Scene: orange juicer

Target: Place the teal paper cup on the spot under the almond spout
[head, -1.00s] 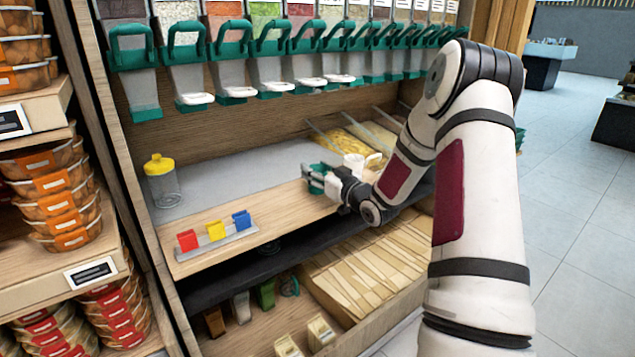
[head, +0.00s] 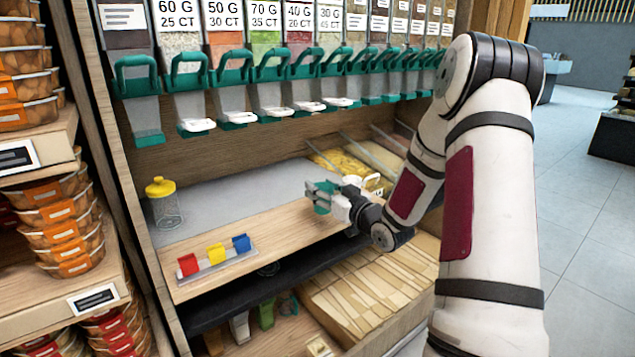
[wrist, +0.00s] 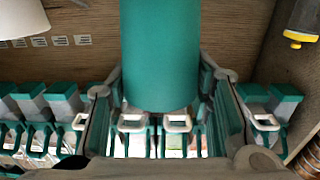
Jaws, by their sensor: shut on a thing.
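The teal paper cup (wrist: 160,55) fills the upper middle of the wrist view, between both fingers of my gripper (head: 334,203). My gripper is shut on it. In the head view the cup (head: 320,194) shows as a small teal shape, partly hidden by the fingers, around the right part of the wooden shelf. I cannot tell how far above the shelf it is. A row of dispensers with teal handles and spouts (head: 238,118) hangs above and behind. I cannot read which one is almond.
A yellow-lidded jar (head: 165,205) stands at the left of the grey counter strip (head: 235,180). Red, yellow and blue blocks (head: 215,253) sit in a rack at the shelf's front left. A white container (head: 373,183) stands behind my gripper. The middle shelf is clear.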

